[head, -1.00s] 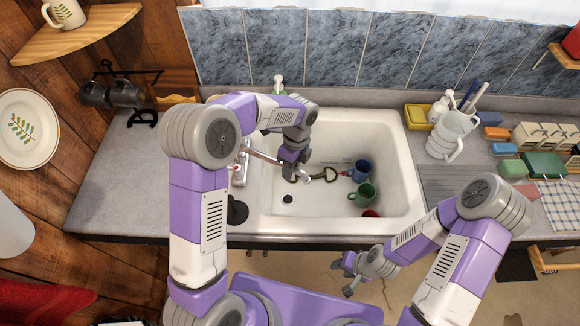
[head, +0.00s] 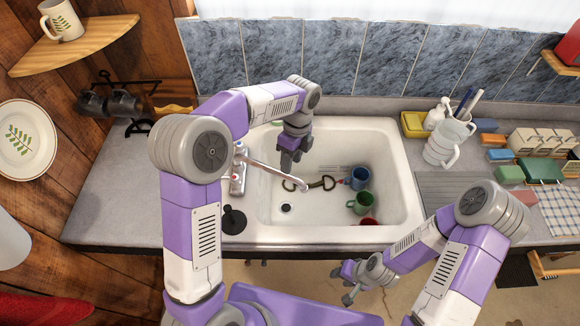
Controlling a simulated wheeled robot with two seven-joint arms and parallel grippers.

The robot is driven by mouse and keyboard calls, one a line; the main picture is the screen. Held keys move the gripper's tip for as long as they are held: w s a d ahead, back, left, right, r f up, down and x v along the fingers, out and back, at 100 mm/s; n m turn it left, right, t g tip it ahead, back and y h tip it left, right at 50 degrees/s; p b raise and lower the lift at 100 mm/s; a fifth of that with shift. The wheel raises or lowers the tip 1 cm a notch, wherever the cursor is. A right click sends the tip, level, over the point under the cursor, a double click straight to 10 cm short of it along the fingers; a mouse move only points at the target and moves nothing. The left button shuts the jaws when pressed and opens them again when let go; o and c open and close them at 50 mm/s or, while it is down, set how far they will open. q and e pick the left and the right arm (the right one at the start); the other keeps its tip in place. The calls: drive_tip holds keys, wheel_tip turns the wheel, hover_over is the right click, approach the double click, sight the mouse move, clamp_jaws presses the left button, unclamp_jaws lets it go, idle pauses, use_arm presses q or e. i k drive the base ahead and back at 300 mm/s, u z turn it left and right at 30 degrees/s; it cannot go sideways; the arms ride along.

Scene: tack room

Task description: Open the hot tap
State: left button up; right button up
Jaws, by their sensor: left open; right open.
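The tap fitting (head: 238,186) stands on the left rim of the white sink, and its metal spout (head: 272,169) reaches right over the basin. A red mark (head: 235,177) shows on the fitting; part of the fitting's far end is hidden by my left arm. My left gripper (head: 288,166) points down over the back left of the basin, just behind the spout and right of the fitting. My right gripper (head: 343,285) is open and empty, low in front of the counter.
The sink (head: 390,140) holds a blue mug (head: 359,179), a green mug (head: 361,203), a partly hidden red item (head: 369,221) and a bit-like metal piece (head: 323,183). A black round item (head: 233,220) lies by the tap. A white pitcher (head: 447,143) stands right of the sink.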

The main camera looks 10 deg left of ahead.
sight(234, 179)
drive_tip(key=k, duration=1)
